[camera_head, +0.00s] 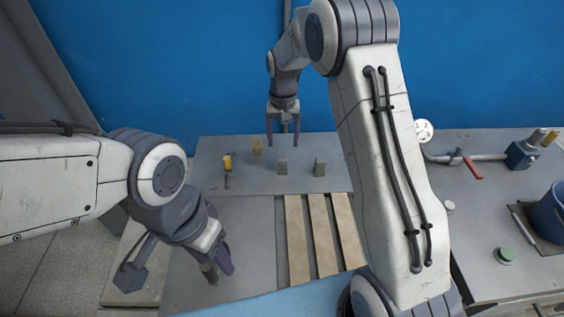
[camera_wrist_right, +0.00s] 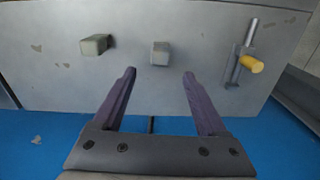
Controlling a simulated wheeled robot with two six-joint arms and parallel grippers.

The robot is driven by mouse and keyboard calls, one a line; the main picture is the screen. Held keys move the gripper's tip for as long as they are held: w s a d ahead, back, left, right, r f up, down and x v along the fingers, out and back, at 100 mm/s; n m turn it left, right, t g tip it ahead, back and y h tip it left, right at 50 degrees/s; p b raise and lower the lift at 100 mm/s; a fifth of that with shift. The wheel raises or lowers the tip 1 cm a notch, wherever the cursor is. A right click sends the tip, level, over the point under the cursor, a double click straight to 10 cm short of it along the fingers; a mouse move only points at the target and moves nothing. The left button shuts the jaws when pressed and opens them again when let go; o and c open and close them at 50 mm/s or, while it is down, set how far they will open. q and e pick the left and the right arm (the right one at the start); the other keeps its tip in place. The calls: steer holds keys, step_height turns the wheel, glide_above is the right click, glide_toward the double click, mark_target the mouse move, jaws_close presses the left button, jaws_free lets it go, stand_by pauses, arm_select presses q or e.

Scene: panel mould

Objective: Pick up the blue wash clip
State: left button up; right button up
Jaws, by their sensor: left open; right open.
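I cannot make out a clearly blue clip in either view. A small grey block (camera_head: 282,167) stands on the grey panel (camera_head: 215,181); in the right wrist view it (camera_wrist_right: 160,53) lies just beyond and between my fingertips. A second greenish-grey block (camera_head: 320,167) stands to its right; it shows at left in the wrist view (camera_wrist_right: 95,45). My right gripper (camera_head: 283,141) is open and empty, above the panel's far edge, apart from both blocks. My left gripper (camera_head: 218,272) is open, pointing down over the near left of the panel, with nothing visible in it.
Wooden slats (camera_head: 322,235) lie nearer. A red-handled clamp (camera_head: 472,167), a green-topped disc (camera_head: 505,255) and a blue bucket (camera_head: 551,212) occupy the right table.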

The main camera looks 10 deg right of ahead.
mark_target(283, 158)
step_height(283, 158, down, 3)
steer(key=shift+f, duration=0.1)
steer(key=f+p, duration=0.1)
steer(key=f, duration=0.1)
steer(key=f+p, duration=0.1)
steer(key=f, duration=0.1)
steer(key=shift+s+a, duration=0.1)
steer(key=shift+s, duration=0.1)
steer(key=shift+w+f, duration=0.1)
steer(key=shift+f, duration=0.55)
jaws_close()
